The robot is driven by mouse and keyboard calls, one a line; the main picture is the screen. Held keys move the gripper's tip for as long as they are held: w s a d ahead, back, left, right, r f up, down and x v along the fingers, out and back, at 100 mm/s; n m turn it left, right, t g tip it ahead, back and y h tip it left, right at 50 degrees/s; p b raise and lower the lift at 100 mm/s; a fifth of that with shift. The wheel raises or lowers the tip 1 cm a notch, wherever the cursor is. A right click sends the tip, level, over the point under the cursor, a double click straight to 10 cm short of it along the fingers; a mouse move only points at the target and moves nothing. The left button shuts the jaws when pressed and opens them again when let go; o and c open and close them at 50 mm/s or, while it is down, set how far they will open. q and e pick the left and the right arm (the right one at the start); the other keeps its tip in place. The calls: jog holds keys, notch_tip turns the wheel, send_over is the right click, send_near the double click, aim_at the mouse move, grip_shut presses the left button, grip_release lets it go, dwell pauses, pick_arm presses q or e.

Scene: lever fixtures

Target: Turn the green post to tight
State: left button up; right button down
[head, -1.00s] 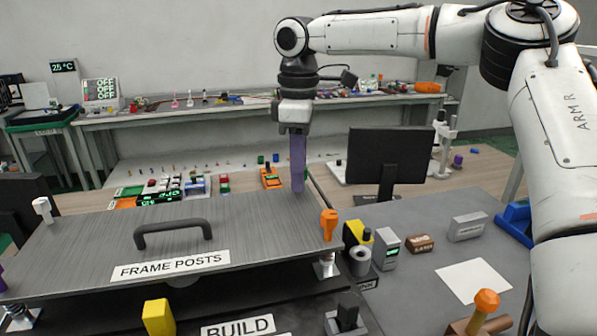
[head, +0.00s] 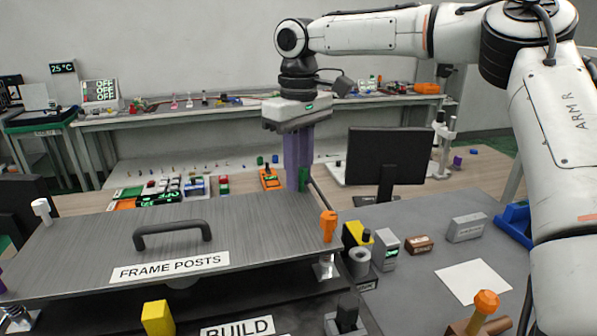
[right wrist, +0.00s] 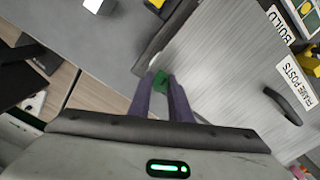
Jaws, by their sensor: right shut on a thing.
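The green post (right wrist: 161,80) stands at the corner of the frame plate in the right wrist view, between my fingertips. In the head view only a green sliver (head: 304,178) shows beside my purple fingers; the rest is hidden. My right gripper (right wrist: 161,82) points down and is shut on the green post; it also shows in the head view (head: 298,186) at the plate's far right corner. The grey frame plate (head: 100,235) carries a "FRAME POSTS" label (head: 171,267). My left gripper is not in view.
An orange post (head: 328,225) stands at the plate's near right corner and a white post (head: 41,208) at its far left. A dark handle (head: 172,231) rises from the plate. A black monitor (head: 390,160) stands right of my gripper.

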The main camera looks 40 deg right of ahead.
jog(key=shift+r, duration=0.1)
dwell(0.3)
jog(key=c, duration=1.6)
grip_release()
jog(key=shift+c, duration=0.2)
notch_tip(320, 180, up, 10)
jog(key=shift+r, duration=0.15)
